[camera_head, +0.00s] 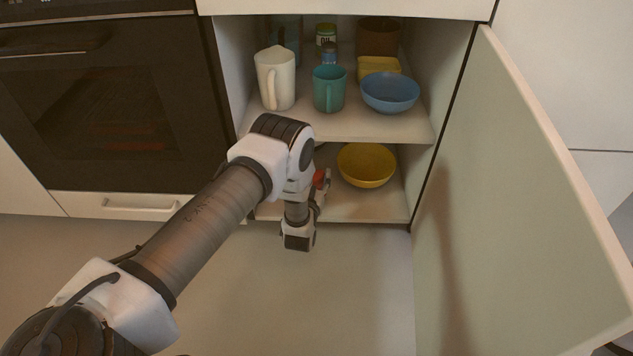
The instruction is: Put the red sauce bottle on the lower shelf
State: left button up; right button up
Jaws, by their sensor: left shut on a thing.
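The red sauce bottle (322,177) shows only as a small patch of red beside my left wrist, at the opening of the lower shelf. The rest of it is hidden behind my arm. My left gripper (319,190) is shut on the bottle at the front of the lower compartment; its fingers are mostly covered by the wrist. The lower shelf (365,207) is the cabinet floor, with a yellow bowl (366,165) on its right part. I cannot tell whether the bottle touches the shelf. My right gripper is not in view.
The upper shelf (385,128) holds a white pitcher (275,78), a teal mug (329,88), a blue bowl (390,92) and several items behind. The open cabinet door (520,200) stands at the right. A dark oven (110,105) is at the left. Bare shelf shows in front of the yellow bowl.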

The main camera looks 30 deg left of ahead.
pick_arm(q)
jog(key=shift+r, duration=0.15)
jog(key=o, duration=0.7)
jog(key=shift+f, duration=0.2)
